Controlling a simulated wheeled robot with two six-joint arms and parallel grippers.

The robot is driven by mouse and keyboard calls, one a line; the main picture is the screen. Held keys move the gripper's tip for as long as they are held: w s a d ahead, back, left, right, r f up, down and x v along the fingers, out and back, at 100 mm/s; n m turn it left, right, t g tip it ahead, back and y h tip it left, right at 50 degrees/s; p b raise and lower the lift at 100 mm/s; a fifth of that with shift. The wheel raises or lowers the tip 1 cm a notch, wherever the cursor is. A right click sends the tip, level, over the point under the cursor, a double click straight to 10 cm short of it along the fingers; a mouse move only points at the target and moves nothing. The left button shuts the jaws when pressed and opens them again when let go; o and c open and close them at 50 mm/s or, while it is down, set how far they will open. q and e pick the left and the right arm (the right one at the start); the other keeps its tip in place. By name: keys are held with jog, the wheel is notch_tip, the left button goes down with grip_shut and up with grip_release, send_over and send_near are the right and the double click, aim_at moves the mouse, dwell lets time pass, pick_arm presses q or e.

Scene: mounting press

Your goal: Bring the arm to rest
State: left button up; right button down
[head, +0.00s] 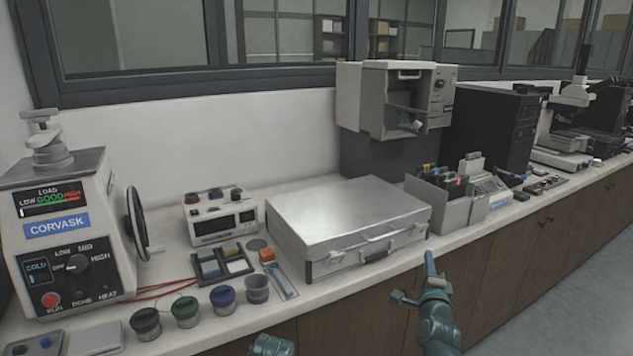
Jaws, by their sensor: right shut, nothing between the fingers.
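My right gripper (430,262) is in front of the counter's front edge, low in the head view, with its fingers pointing up. It is shut and empty, and appears apart from the silver case (345,215) behind it. A small teal part of my own body shows at the bottom edge, left of the right arm. My left gripper's fingers are not in view. The mounting press (60,235) stands at the far left, with a lit display reading GOOD and a handwheel on its right side.
The white counter (190,338) carries several cups (187,312), a small tray (222,262), a control box (220,217) and a grey bin (440,205) of coloured items. A microscope (575,110) stands far right. The floor (590,310) at the lower right is clear.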

jog(key=s+a+f+n+g+y+p, duration=0.25)
jog(key=a+n, duration=0.25)
jog(key=a, duration=0.3)
jog(key=s+a+f+n+g+y+p, duration=0.1)
jog(key=a+f+n+g+y+p, duration=0.1)
jog(key=a+n+g+p, duration=0.35)
jog(key=s+a+f+n+g+y+p, duration=0.25)
jog(key=a+n, duration=0.25)
jog(key=a, duration=0.5)
jog(key=s+a+n+g+h+p, duration=0.1)
jog(key=s+a+n+g+p, duration=0.1)
jog(key=s, duration=0.6)
jog(key=s+a+r+n+g+h+p, duration=0.1)
jog(key=s+a+n+g+p, duration=0.2)
jog(key=s+n+g, duration=0.3)
jog(key=shift+s+n+h+p, duration=0.4)
jog(key=shift+s+n+p, duration=0.15)
jog(key=shift+s+n, duration=0.65)
jog(key=shift+r, duration=0.1)
